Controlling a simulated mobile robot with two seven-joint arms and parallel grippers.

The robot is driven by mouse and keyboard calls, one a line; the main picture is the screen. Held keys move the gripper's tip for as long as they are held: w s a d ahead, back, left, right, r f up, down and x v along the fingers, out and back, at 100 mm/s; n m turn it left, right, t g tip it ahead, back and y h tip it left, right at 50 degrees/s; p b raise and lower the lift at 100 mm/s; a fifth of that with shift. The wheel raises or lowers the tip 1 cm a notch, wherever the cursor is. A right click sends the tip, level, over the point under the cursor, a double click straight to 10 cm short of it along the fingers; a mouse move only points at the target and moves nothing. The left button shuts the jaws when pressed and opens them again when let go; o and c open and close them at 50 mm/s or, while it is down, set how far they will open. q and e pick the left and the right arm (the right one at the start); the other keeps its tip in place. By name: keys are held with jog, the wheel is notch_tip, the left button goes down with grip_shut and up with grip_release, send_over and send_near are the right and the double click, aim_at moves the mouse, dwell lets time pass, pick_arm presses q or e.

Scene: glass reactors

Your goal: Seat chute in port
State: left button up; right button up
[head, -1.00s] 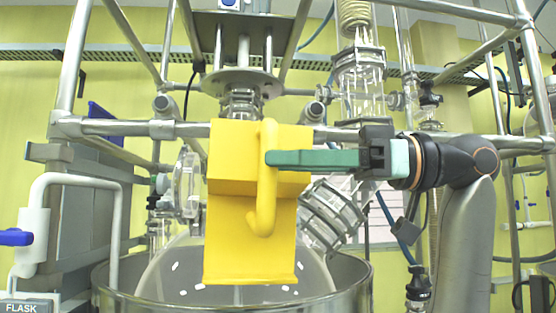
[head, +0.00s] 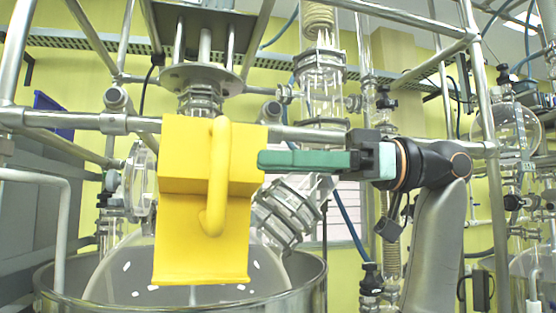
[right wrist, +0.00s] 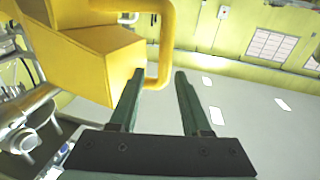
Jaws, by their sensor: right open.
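The yellow chute (head: 182,238) stands upright in front of the round glass vessel (head: 272,268), with its box part at the height of the metal rail. Its curved yellow handle (head: 217,180) faces me. Whether the chute rests in a port is hidden behind its body. My right gripper (head: 262,160) is open and empty, its green fingers pointing left, to the right of the handle. In the right wrist view the gripper (right wrist: 160,78) has a clear gap between its fingers, and the handle (right wrist: 168,45) shows just past the left fingertip. My left gripper is out of view.
A horizontal metal rail (head: 60,118) crosses behind the chute. A steel pot rim (head: 300,301) surrounds the vessel below. A clamped, angled glass neck (head: 285,215) is close below my right gripper. More glassware (head: 515,130) stands at the right.

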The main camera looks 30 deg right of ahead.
jog(key=o, duration=0.6)
jog(key=shift+c, duration=0.2)
jog(key=v, duration=1.2)
jog(key=shift+d+b, duration=0.2)
jog(key=shift+b, duration=0.1)
jog(key=shift+s, duration=0.1)
